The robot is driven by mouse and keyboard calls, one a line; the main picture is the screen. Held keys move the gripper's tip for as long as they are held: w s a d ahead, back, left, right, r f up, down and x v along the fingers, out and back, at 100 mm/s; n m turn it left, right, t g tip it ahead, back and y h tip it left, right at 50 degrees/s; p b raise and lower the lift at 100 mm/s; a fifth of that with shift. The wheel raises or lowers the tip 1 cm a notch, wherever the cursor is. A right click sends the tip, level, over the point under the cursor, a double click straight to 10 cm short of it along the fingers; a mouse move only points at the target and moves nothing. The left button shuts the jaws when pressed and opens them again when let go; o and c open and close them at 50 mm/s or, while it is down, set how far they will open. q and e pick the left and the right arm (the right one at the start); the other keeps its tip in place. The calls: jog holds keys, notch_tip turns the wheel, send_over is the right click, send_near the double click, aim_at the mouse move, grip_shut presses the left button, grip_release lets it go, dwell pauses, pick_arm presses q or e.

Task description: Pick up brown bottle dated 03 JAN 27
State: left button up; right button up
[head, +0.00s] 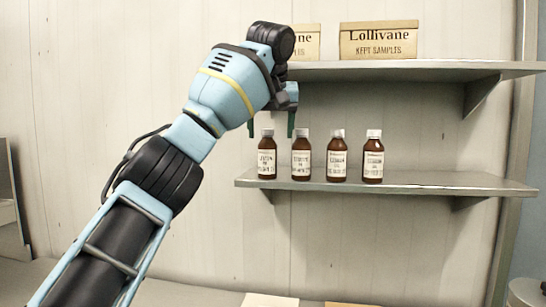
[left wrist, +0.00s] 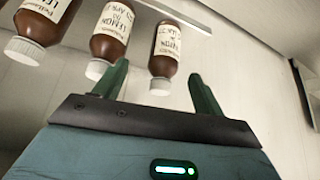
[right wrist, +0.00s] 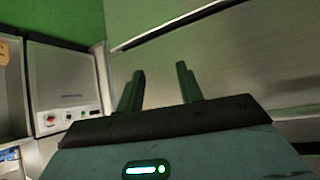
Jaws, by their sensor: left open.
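Several brown bottles with white caps and cream labels stand in a row on the lower shelf. The leftmost bottle (head: 267,160) shows in the left wrist view as the right-hand bottle (left wrist: 165,50), cap down in that picture. Its label date seems to end in JAN 27; the day is not clear. My left gripper (head: 271,130) is open and empty above it, its fingers to either side of the cap in the head view. The neighbouring bottle (left wrist: 112,35) reads LEMON with an APR date. My right gripper (right wrist: 160,72) is open and empty, away from the bottles.
Other bottles (head: 336,160) (head: 373,160) stand to the right, with small gaps. The lower shelf (head: 440,184) is bare farther right. The upper shelf (head: 420,70) above holds Lollivane sample boxes (head: 378,40). A grey panel with buttons (right wrist: 65,90) shows in the right wrist view.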

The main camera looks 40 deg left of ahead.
aim_at(267, 145)
pick_arm(q)
jog(key=shift+a+f, duration=0.1)
jog(key=shift+f, duration=0.2)
jog(key=shift+x, duration=1)
jog(key=shift+w+f+b, duration=0.15)
jog(key=shift+w+b, duration=0.05)
jog(key=shift+b, duration=0.1)
jog(key=shift+a, duration=0.1)
jog(key=shift+a+f, duration=0.1)
jog(key=shift+f, duration=0.05)
jog(key=x, duration=0.4)
jog(key=shift+s+a+f, duration=0.1)
jog(key=shift+a+f, duration=0.15)
jog(key=shift+a, duration=0.05)
pick_arm(e)
jog(key=shift+s+a+f, duration=0.1)
jog(key=shift+s+f, duration=0.35)
pick_arm(q)
jog(key=shift+s+d, duration=0.1)
jog(key=c, duration=1.2)
